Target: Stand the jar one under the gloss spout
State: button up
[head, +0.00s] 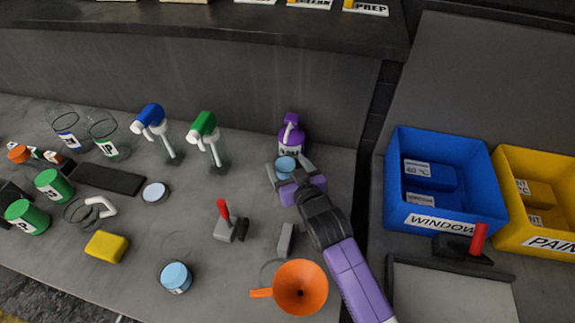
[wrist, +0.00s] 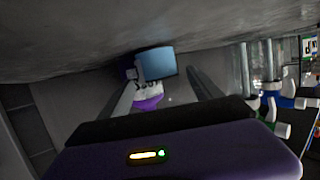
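My gripper (head: 287,170) is low over the right part of the bench, its fingers apart. A light blue round-topped jar (head: 286,164) stands between the fingertips; it also shows in the wrist view (wrist: 157,63), with a narrow gap to the right finger. No number on the jars is readable, so I cannot tell which is jar one. A blue-headed spout (head: 150,117) and a green-headed spout (head: 203,125) stand at the back; I cannot read which is gloss.
A purple bottle (head: 292,138) is right behind the gripped area. A red-handled tool (head: 229,222), orange funnel (head: 300,288) and yellow sponge (head: 107,246) lie in front. Green-lidded jars (head: 54,185) are left. Blue (head: 452,205) and yellow (head: 550,235) bins are right.

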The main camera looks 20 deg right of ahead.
jog(key=shift+r, duration=0.15)
jog(key=b+v, duration=0.1)
jog(key=v, duration=1)
jog(key=shift+s+r, duration=0.2)
jog(key=shift+s, duration=0.3)
